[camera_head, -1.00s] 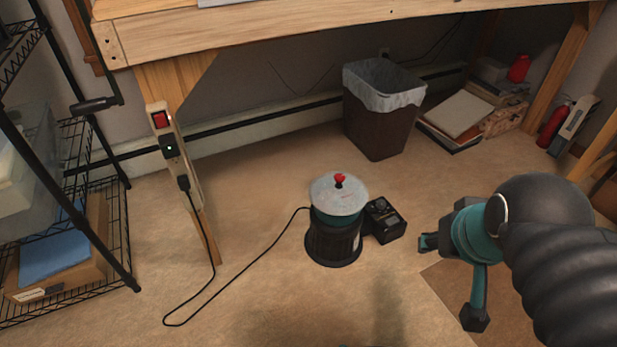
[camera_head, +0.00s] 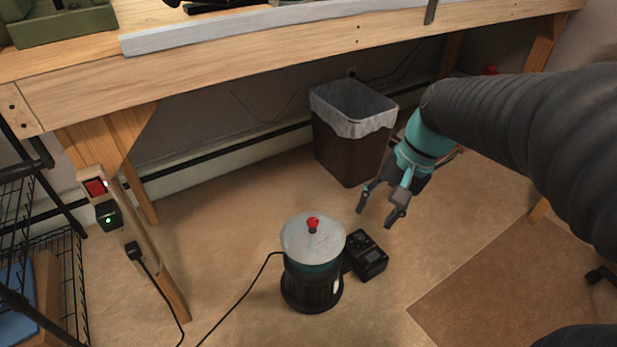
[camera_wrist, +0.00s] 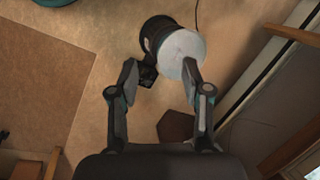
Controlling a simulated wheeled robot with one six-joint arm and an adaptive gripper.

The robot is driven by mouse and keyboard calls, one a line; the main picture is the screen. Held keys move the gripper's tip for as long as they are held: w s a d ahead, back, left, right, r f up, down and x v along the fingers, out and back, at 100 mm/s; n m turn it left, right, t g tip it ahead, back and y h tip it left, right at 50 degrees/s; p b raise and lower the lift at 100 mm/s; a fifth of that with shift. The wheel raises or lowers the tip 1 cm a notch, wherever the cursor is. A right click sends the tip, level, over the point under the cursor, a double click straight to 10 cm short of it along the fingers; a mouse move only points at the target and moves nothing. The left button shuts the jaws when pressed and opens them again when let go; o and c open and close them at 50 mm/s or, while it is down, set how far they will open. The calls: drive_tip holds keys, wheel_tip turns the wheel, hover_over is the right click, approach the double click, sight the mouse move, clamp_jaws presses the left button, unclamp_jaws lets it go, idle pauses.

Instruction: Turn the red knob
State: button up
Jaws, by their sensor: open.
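A red knob (camera_head: 313,222) sits on top of the round metal lid (camera_head: 298,240) of a dark cylindrical device (camera_head: 312,287) on the floor. A small black control box (camera_head: 367,257) with a dial is attached at its right side. My gripper (camera_head: 376,214) is open and empty, above and to the right of the device, apart from the knob. In the wrist view the pale lid (camera_wrist: 182,50) shows beyond my fingertips (camera_wrist: 160,74), partly covered by the right finger. I cannot make out the red knob in the wrist view.
A lined trash bin (camera_head: 352,130) stands behind the device. A wooden workbench (camera_head: 250,75) spans overhead. A power strip with a red switch (camera_head: 96,187) is on its leg. A cord (camera_head: 262,270) runs from the device. The floor in front is clear.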

drive_tip(key=w+a+f+m+g+y+p, duration=0.15)
drive_tip(key=w+f+m+g+y, duration=0.5)
drive_tip(key=w+f, duration=1.05)
drive_tip(key=m+t+y, duration=0.2)
drive_tip(key=m+y, duration=0.2)
drive_tip(key=y, duration=0.3)
approach(313, 223)
drive_tip(key=x, duration=0.8)
drive_tip(key=p+x, duration=0.1)
drive_tip(key=x, duration=0.3)
drive_tip(key=shift+w+a+f, duration=0.15)
drive_tip(key=shift+w+f, duration=0.1)
drive_tip(key=shift+w, duration=0.15)
clamp_jaws()
